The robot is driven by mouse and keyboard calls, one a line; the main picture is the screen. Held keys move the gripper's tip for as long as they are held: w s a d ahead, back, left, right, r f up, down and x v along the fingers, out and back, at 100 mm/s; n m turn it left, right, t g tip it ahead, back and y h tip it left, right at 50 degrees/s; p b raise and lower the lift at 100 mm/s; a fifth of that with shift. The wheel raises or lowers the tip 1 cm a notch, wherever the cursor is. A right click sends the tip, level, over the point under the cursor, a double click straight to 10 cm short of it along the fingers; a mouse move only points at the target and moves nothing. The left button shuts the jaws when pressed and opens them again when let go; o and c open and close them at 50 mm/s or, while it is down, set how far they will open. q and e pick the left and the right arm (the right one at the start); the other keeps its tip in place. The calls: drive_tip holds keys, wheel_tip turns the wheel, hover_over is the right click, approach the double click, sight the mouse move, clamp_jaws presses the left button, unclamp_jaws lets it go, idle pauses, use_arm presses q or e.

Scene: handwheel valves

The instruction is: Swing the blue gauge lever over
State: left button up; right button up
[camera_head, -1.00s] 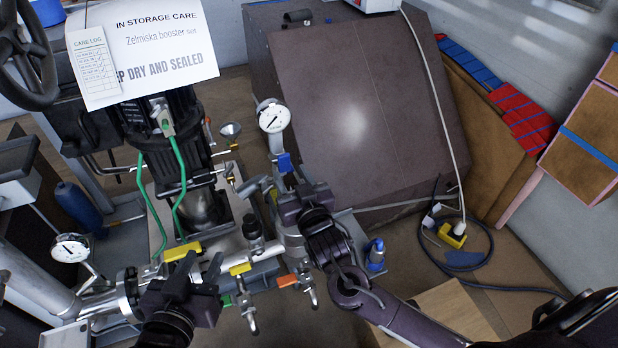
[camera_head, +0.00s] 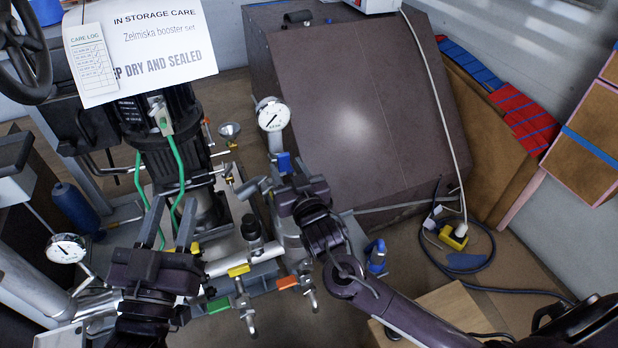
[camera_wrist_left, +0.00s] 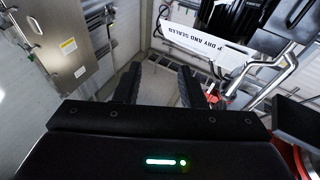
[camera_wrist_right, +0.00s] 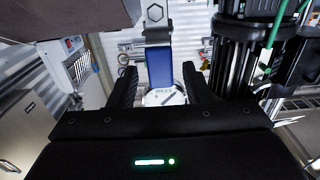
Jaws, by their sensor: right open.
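The blue gauge lever (camera_head: 285,162) sits just below a round white dial gauge (camera_head: 271,115) in the head view. In the right wrist view the lever (camera_wrist_right: 158,67) stands upright between my right gripper's two fingers, with gaps on both sides. My right gripper (camera_head: 288,178) is open at the lever; its fingertips are small in the head view. My left gripper (camera_head: 168,222) is open with nothing between its fingers, over the pipework at the lower left. In the left wrist view my left gripper (camera_wrist_left: 158,75) also shows two spread fingers.
A pump with green hoses (camera_head: 180,165) stands between the arms, with a yellow-handled valve (camera_head: 238,270) and an orange-handled valve (camera_head: 286,282) in front. A second gauge (camera_head: 66,248) is at the left. A large brown cabinet (camera_head: 350,100) stands behind. A cable and yellow plug (camera_head: 454,240) lie right.

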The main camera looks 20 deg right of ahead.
drive_tip(key=shift+w+b, duration=0.4)
drive_tip(key=shift+w, duration=0.25)
use_arm(q)
wheel_tip(320, 180, up, 6)
drive_tip(key=s+a+t+h, duration=0.1)
drive_tip(key=t, duration=0.1)
drive_tip(key=shift+s+t, duration=0.25)
drive_tip(key=shift+t, duration=0.15)
drive_tip(key=shift+r+p, duration=0.25)
drive_tip(key=shift+p, duration=0.15)
use_arm(e)
drive_tip(key=shift+w, duration=0.1)
drive_tip(key=c, duration=0.8)
